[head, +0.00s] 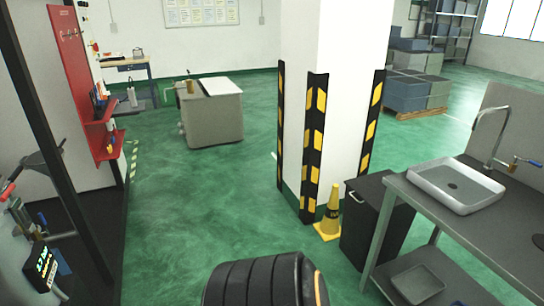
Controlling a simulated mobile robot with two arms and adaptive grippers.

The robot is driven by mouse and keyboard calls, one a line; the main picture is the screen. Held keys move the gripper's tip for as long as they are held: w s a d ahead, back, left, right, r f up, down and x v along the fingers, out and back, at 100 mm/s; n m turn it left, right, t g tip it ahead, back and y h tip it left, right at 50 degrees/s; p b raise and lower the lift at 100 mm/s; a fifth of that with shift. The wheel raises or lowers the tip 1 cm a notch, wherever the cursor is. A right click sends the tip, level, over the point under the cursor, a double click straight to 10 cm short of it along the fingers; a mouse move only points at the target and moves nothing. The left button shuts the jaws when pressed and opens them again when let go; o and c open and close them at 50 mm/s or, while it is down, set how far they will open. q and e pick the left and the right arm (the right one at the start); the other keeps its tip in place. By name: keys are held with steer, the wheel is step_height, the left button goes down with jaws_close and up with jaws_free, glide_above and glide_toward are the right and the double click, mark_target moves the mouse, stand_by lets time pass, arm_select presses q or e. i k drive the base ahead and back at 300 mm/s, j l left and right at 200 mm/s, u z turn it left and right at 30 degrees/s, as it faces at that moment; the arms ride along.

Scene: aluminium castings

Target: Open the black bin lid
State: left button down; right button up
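The black bin (372,226) stands on the green floor, between the pillar and the grey sink table. Its flat black top (372,188) looks like a lid lying shut; the right part is hidden behind the table corner. A small light mark, perhaps a handle, shows high on its left face. Neither of my grippers is in view, so nothing is seen touching the bin.
A yellow cone (330,215) stands close left of the bin, by the white pillar (330,50) with striped corner guards. The sink table (440,210) blocks the right. A ribbed black shape (265,284) fills the bottom middle. Green floor (215,200) is clear left of the pillar.

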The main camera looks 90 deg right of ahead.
mark_target(369, 188)
steer(key=z, duration=3.45)
steer(key=i+j+z, duration=0.2)
steer(key=i, duration=0.25)
steer(key=i+j+z, duration=0.15)
steer(key=i+j, duration=0.25)
steer(key=i+j+z, duration=0.2)
steer(key=i+j, duration=0.2)
steer(key=i+j+z, duration=0.15)
steer(key=i+j, duration=0.25)
steer(key=i+j+z, duration=0.2)
steer(key=j, duration=0.4)
steer(key=i+j+z, duration=0.2)
steer(key=i+j, duration=0.2)
steer(key=j, duration=0.2)
